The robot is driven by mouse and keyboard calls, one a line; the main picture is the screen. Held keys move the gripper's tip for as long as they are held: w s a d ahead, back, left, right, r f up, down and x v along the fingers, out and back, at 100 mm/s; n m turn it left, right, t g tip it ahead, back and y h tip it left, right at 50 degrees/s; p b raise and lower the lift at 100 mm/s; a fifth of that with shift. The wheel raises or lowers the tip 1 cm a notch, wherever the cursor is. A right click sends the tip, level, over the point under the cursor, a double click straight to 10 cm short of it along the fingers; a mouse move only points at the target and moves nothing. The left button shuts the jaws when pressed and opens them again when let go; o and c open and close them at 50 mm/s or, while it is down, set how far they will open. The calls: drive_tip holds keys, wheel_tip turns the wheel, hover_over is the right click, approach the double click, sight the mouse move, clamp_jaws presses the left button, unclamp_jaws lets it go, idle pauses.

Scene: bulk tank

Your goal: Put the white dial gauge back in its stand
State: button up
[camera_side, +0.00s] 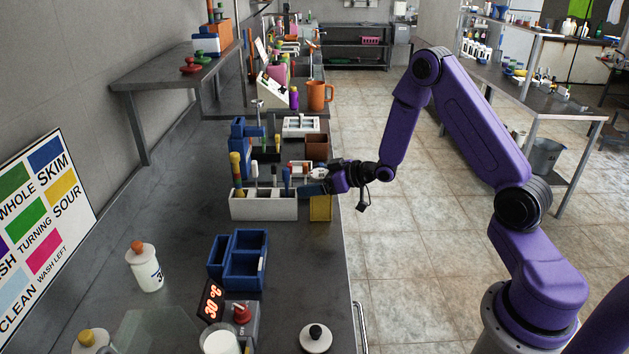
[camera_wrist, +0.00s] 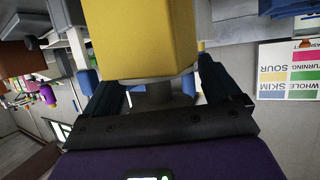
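My gripper (camera_side: 315,187) is low over the right edge of the bench, beside the white rack (camera_side: 264,207). A small white piece (camera_side: 318,174) shows just above its fingers; it may be the white dial gauge, but its face is too small to read. A yellow block (camera_side: 320,209) is directly below the fingers. In the wrist view a large yellow block (camera_wrist: 142,38) fills the top middle, with a grey round stem (camera_wrist: 155,95) between my two blue fingers (camera_wrist: 158,85). I cannot tell whether the fingers touch the stem. I cannot make out which piece is the gauge's stand.
The white rack holds several upright tools. A brown box (camera_side: 317,145) and a blue stand (camera_side: 240,135) are close behind. Blue bins (camera_side: 246,262), a red-knobbed device (camera_side: 241,315) and a white bottle (camera_side: 145,270) are nearer. Bench is clear left of the rack.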

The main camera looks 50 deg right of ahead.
drive_tip(key=shift+r, duration=0.1)
drive_tip(key=shift+s+d+r, duration=0.15)
drive_tip(key=shift+s, duration=0.05)
drive_tip(key=v, duration=1.1)
drive_tip(key=s+a+r+n+g+h, duration=0.2)
drive_tip(key=s+a+n+g, duration=0.2)
drive_tip(key=s+a+g, duration=0.55)
drive_tip(key=s+a+r+n+g+h, duration=0.1)
drive_tip(key=s+a+n, duration=0.1)
drive_tip(key=s, duration=0.8)
drive_tip(key=s+a+r+n+g+h, duration=0.1)
drive_tip(key=s+a, duration=0.3)
drive_tip(key=s, duration=0.6)
drive_tip(key=shift+s+r+n+g+h, duration=0.3)
drive_tip(key=shift+s+r+n+g, duration=0.25)
drive_tip(key=shift+r, duration=0.25)
drive_tip(key=shift+w, duration=0.2)
